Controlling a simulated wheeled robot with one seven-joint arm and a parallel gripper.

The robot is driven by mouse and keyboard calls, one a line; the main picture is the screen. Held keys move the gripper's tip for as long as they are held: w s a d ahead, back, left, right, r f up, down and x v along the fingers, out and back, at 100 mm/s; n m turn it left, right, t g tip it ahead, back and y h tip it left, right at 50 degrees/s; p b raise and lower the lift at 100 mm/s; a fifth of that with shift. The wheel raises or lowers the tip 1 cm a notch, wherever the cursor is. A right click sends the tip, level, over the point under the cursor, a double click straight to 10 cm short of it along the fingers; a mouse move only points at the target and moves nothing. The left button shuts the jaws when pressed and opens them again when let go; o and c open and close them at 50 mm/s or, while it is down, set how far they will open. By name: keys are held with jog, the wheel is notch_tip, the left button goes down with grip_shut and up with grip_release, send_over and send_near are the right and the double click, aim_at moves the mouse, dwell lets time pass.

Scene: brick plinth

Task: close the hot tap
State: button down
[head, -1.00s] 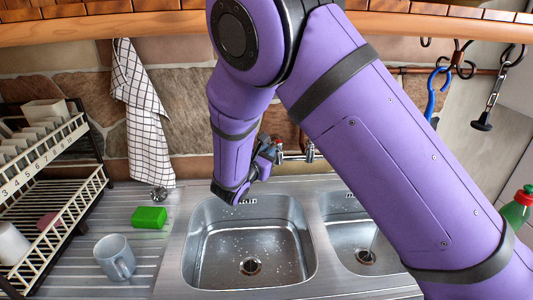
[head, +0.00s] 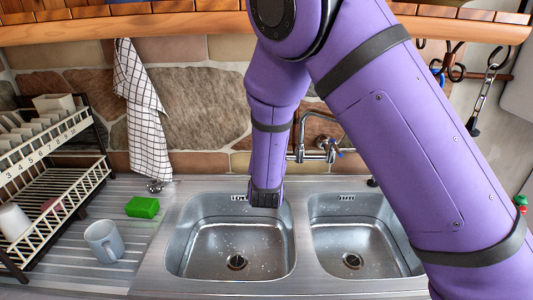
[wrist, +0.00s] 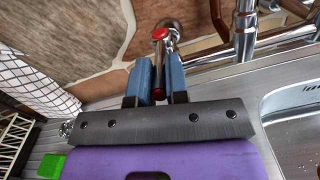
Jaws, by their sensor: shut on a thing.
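The hot tap's handle (wrist: 160,34), with a red cap, stands by the wall in the wrist view. In the head view my forearm and wrist hide the hot handle and the fingertips. The chrome mixer (head: 322,148), with its bent spout and a blue cold handle (head: 338,154), shows to the right of my forearm. No water stream shows in either basin.
Below are a left basin (head: 178,262) and a right basin (head: 316,264). A green sponge (head: 142,207) and a grey mug (head: 104,241) stand on the drainer, beside a dish rack (head: 75,205). A checked towel (head: 143,110) hangs on the wall.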

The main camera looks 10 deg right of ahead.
jog(key=shift+f+y, duration=0.1)
jog(key=shift+y, duration=0.2)
jog(key=c, duration=1.1)
grip_release()
jog(key=shift+d, duration=0.1)
jog(key=s, duration=0.3)
jog(key=s+a, duration=0.1)
jog(key=s, duration=0.6)
jog(key=shift+s+a, duration=0.2)
jog(key=shift+s, duration=0.2)
